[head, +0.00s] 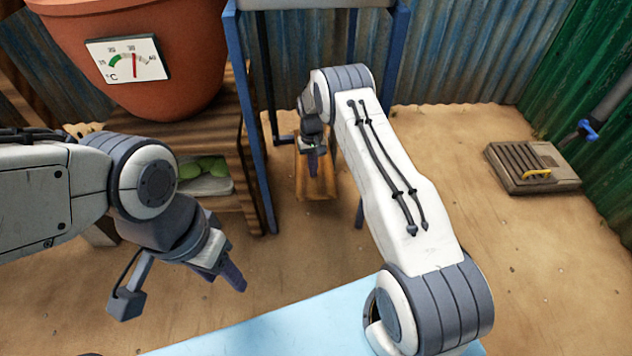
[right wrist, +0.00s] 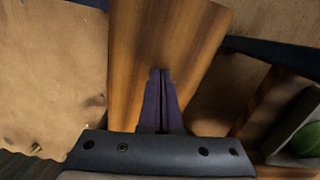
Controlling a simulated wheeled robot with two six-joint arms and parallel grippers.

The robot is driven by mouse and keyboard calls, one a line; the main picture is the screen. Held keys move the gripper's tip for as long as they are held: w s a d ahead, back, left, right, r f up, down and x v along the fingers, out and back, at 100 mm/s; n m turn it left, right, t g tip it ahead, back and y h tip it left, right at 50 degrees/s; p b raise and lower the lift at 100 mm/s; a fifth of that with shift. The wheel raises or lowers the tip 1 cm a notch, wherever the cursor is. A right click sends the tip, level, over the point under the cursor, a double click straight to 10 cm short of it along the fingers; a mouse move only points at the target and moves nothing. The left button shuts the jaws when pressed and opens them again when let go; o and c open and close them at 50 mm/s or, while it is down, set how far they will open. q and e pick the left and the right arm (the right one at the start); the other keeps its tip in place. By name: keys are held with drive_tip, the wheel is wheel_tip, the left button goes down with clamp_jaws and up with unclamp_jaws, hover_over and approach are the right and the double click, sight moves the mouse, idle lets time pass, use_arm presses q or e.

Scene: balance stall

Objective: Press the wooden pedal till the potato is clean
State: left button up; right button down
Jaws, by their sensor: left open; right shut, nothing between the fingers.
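The wooden pedal (head: 317,190) is an orange-brown board low between the blue legs of a stand. In the right wrist view the pedal (right wrist: 185,40) fills the middle of the picture. My right gripper (head: 313,172) is shut and empty, over the pedal; its closed fingertips (right wrist: 161,74) show against the board in the right wrist view. I cannot tell whether they touch it. My left gripper (head: 238,284) is open and empty, at the lower left, well away from the pedal. No potato can be made out in these views.
A terracotta pot (head: 140,50) with a temperature dial (head: 128,59) stands on a wooden shelf (head: 238,150). Green items (head: 205,168) lie in a tray below. A blue stand leg (head: 255,130) rises beside the pedal. A drain grate (head: 530,168) and tap (head: 588,129) are at right.

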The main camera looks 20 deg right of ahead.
drive_tip(key=shift+r, duration=0.1)
wheel_tip(320, 180, up, 10)
drive_tip(key=w+p, duration=0.1)
drive_tip(key=p, duration=0.4)
drive_tip(key=shift+r, duration=0.15)
idle(0.4)
